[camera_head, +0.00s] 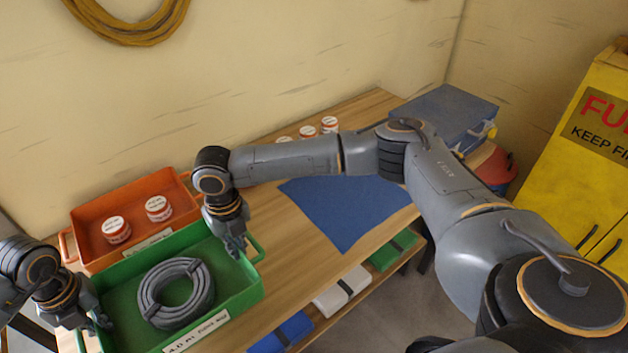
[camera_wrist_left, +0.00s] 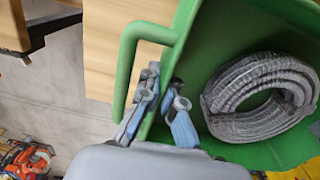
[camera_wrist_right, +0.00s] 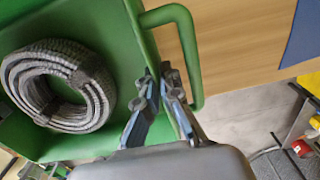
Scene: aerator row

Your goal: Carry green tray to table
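The green tray (camera_head: 242,300) is at the left end of the wooden table (camera_head: 283,262), with a grey coiled hose (camera_head: 152,300) inside and a white label on its front wall. I cannot tell whether it rests on the table or is slightly raised. My left gripper (camera_head: 98,322) is at its left end; in the left wrist view the fingers (camera_wrist_left: 163,88) straddle the end wall beside the handle and look closed on it. My right gripper (camera_head: 236,246) is at its right end; in the right wrist view the fingers (camera_wrist_right: 161,82) pinch the wall beside the other handle.
An orange tray (camera_head: 88,244) with two white-lidded jars stands right behind the green tray. A blue mat (camera_head: 340,222) lies clear on the table to the right. More jars (camera_head: 329,124) and a blue case (camera_head: 445,112) stand at the back. A lower shelf holds boxes.

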